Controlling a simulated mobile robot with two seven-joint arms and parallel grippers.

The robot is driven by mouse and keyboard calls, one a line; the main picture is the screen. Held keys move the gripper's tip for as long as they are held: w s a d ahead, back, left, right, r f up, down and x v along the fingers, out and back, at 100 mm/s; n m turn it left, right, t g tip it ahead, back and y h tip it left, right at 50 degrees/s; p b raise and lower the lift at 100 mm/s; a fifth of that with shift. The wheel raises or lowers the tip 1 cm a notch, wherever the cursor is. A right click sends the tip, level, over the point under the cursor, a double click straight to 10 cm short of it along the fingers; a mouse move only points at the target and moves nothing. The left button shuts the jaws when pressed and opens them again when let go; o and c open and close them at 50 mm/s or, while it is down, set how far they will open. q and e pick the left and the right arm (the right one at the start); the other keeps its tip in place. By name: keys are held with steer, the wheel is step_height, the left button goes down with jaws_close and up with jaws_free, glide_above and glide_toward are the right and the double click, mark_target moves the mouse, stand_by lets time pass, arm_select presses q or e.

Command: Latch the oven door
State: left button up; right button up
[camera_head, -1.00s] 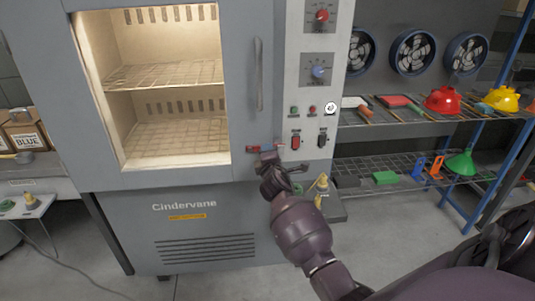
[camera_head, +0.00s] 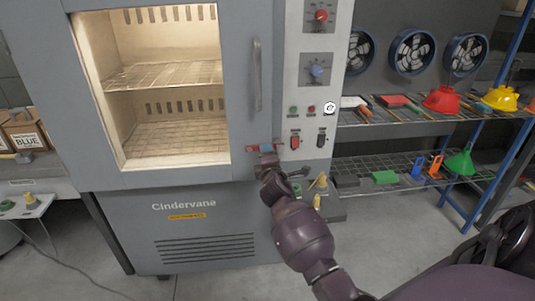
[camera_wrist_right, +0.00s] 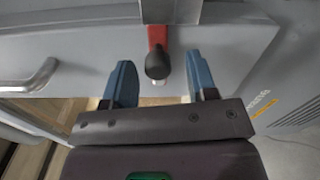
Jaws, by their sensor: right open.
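The oven door (camera_head: 240,90) is a grey panel with a lit window and a vertical bar handle (camera_head: 257,75); it looks flush with the cabinet. A red latch lever sits low at the door's right edge, partly hidden by my gripper in the head view. In the right wrist view the red lever (camera_wrist_right: 157,37) has a black knob and lies by a metal bracket (camera_wrist_right: 171,10). My right gripper (camera_wrist_right: 161,82) is open, its blue fingers on either side of the knob with gaps visible. In the head view my right gripper (camera_head: 267,149) is at the latch. My left gripper is not in view.
A control panel (camera_head: 312,95) with dials and switches stands just right of the door. Shelves (camera_head: 400,128) with funnels and tools are at the right. A bench with boxes (camera_head: 24,132) is at the left. The floor in front is open.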

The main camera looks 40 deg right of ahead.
steer(key=v, duration=0.9)
steer(key=shift+p, duration=0.4)
steer(key=shift+m, duration=0.3)
steer(key=s+a+f+m+y, duration=0.7)
steer(key=a+m, duration=0.3)
steer(key=s+a+f+g, duration=0.1)
steer(key=s+f, duration=0.3)
steer(key=s, duration=0.3)
steer(key=s+a+f+m+g+y, duration=0.1)
steer(key=s+a+f+g, duration=0.1)
steer(key=s+f, duration=0.2)
steer(key=s+a+f+g+y, duration=0.1)
steer(key=s+f, duration=0.3)
steer(key=s, duration=0.6)
steer(key=shift+a+m, duration=0.4)
